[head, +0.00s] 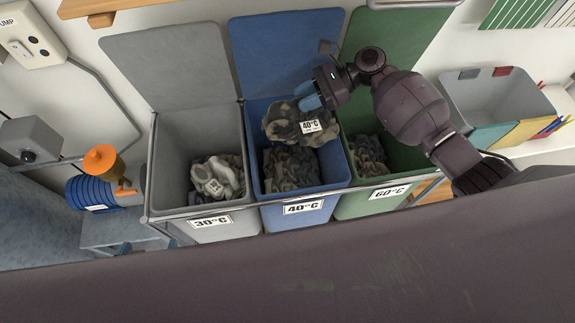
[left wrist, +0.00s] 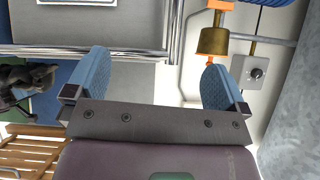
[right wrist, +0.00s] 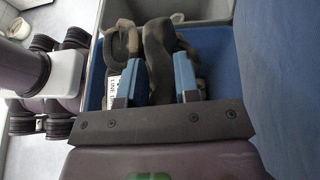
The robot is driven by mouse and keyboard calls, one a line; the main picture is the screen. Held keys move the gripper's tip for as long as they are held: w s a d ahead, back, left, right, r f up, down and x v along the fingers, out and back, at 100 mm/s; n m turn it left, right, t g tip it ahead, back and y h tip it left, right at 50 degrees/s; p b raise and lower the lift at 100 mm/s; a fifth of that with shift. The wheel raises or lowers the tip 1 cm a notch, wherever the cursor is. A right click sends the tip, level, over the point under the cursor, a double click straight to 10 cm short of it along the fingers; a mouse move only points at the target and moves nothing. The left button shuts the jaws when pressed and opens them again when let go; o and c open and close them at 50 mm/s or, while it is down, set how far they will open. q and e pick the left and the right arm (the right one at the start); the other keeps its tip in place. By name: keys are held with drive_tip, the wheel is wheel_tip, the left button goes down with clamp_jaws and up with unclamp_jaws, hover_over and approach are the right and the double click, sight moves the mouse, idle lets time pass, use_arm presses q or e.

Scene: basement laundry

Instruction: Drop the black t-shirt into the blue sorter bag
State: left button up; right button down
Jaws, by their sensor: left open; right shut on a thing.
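The black t-shirt (head: 285,125) is a dark, mottled crumpled bundle with a white 40°C tag. My right gripper (head: 307,97) is shut on it and holds it over the mouth of the blue sorter bag (head: 297,217), in front of the raised blue lid. In the right wrist view the shirt (right wrist: 158,50) shows between and beyond the fingers (right wrist: 160,84). Dark clothes lie inside the blue bag below it. My left gripper (left wrist: 156,85) is open and empty in the left wrist view, and is not seen in the head view.
A grey 30°C bag (head: 178,170) stands left of the blue one and a green 60°C bag (head: 388,207) right of it, both with clothes inside and lids up. A blue ribbed object with an orange knob (head: 92,190) is at the left.

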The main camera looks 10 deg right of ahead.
sight(305, 114)
drive_tip(key=shift+s+f+b, duration=0.1)
drive_tip(key=shift+f+b, duration=0.2)
drive_tip(key=shift+f, duration=0.2)
wheel_tip(305, 114, down, 4)
drive_tip(key=b, duration=0.2)
drive_tip(key=shift+s+b, duration=0.1)
drive_tip(key=shift+b, duration=0.2)
drive_tip(key=shift+f+b, duration=0.5)
drive_tip(key=shift+f, duration=0.05)
use_arm(q)
drive_tip(key=f, duration=0.3)
drive_tip(key=shift+w+d+f, duration=0.1)
drive_tip(key=shift+d+f, duration=0.1)
drive_tip(key=shift+f, duration=0.1)
drive_tip(key=shift+a+r, duration=0.1)
use_arm(e)
drive_tip(key=shift+r, duration=0.15)
drive_tip(key=c, duration=1.1)
unclamp_jaws()
drive_tip(key=shift+c, duration=0.2)
drive_tip(key=o, duration=0.4)
drive_tip(key=shift+c, duration=0.2)
use_arm(q)
drive_tip(key=shift+s+f+g, duration=0.3)
drive_tip(key=shift+s+f, duration=0.1)
drive_tip(key=shift+s, duration=0.15)
